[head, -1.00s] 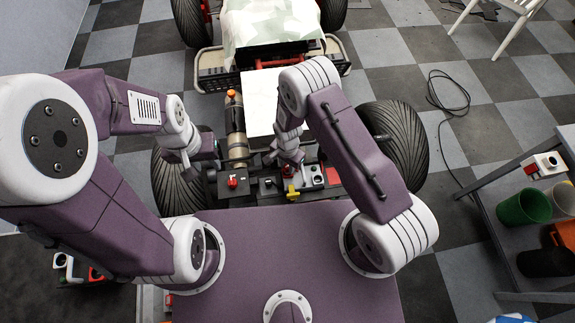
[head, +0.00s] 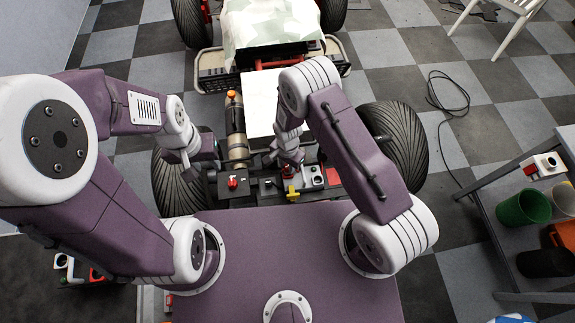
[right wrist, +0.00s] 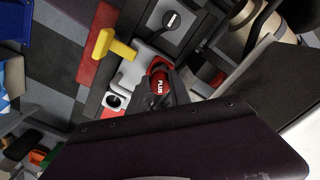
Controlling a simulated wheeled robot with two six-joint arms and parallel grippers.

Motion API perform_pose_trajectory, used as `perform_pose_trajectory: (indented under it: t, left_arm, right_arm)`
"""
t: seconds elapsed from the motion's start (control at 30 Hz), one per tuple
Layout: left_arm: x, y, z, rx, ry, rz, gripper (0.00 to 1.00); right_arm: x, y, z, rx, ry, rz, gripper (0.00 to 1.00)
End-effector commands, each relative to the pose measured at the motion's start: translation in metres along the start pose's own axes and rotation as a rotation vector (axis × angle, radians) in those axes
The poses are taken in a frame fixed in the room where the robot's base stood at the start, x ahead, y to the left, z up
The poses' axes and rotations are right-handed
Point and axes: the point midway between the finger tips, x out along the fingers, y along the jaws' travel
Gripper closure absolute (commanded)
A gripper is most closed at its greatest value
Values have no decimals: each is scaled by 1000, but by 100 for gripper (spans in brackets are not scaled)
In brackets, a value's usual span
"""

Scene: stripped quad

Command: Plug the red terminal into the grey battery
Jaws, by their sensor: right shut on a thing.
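The red terminal, marked PLUS, (right wrist: 159,86) is between the dark fingers of my right gripper (right wrist: 160,82), which is shut on it. The grey battery (right wrist: 128,74) lies directly beside and below it in the right wrist view, with an open round socket (right wrist: 113,101) at its near end. The terminal overlaps the battery's other end; I cannot tell whether it touches or is seated. In the head view the battery (head: 313,177) stands just right of my right gripper (head: 287,164). My left gripper (head: 190,165) hangs at the left, apart from the battery; its fingers are unclear.
A yellow handle (right wrist: 108,45) stands close beside the battery. A black box with a red knob (head: 232,182) lies to the left in the head view. Large tyres (head: 395,140) flank the bay. A side table with cups (head: 523,207) stands at the far right.

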Motion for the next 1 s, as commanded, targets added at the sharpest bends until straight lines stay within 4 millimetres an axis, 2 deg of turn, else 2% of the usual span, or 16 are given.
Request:
perform_pose_trajectory:
  t: [0.57, 1.0]
  left_arm:
    - [1, 0, 0, 0, 0, 0, 64]
    - [9, 0, 1, 0, 0, 0, 64]
  right_arm:
    - [0, 0, 0, 0, 0, 0, 100]
    - [11, 0, 0, 0, 0, 0, 100]
